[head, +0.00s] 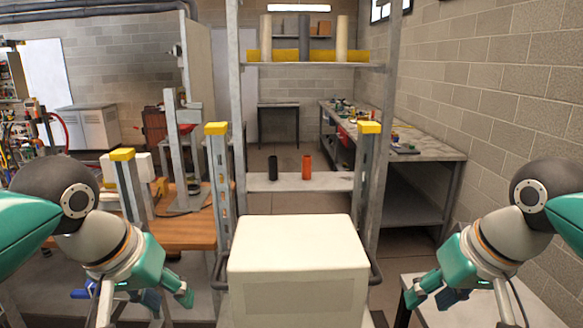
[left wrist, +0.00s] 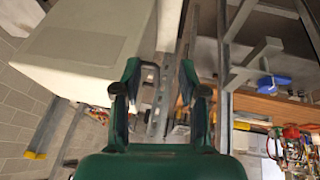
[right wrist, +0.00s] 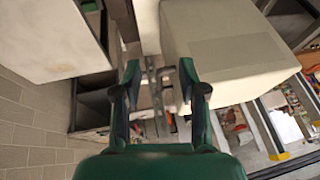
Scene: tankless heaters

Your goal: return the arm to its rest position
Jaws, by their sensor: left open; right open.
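My left gripper (head: 169,295) is at the lower left of the head view, its fingers spread and empty. In the left wrist view the open fingers (left wrist: 158,80) have nothing between them at close range. My right gripper (head: 429,292) is at the lower right of the head view, also open and empty. In the right wrist view its fingers (right wrist: 160,78) are apart. A large cream box (head: 298,250) stands between the two grippers, touching neither in the head view.
A metal rack (head: 237,110) stands behind the box. Its low shelf (head: 330,182) carries a black cylinder (head: 272,167) and an orange cylinder (head: 306,167). A wooden-topped bench (head: 190,235) is behind my left arm. A pale table (head: 460,312) lies below my right gripper. A long workbench (head: 425,150) lines the right wall.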

